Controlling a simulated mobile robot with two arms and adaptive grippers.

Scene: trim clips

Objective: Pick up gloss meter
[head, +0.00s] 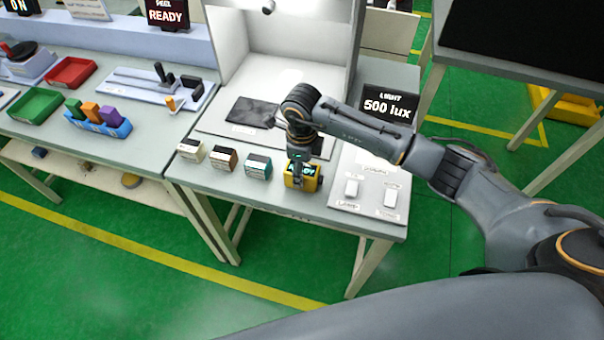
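A small yellow and dark box with a teal display, seemingly the gloss meter (311,183), sits near the front edge of the inspection table. My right arm comes in from the right. Its gripper (297,177) points down at the yellow box, with a dark finger across the box's front. The gripper and wrist hide part of the box's top and left side. Whether the fingers are closed on it cannot be made out. My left gripper is not in view.
Cream (192,150), brown (223,158) and teal (258,165) sample blocks stand in a row left of the yellow box. A panel with white switches (371,190) lies to its right. A light booth (285,45) and a "500 lux" display (388,106) stand behind.

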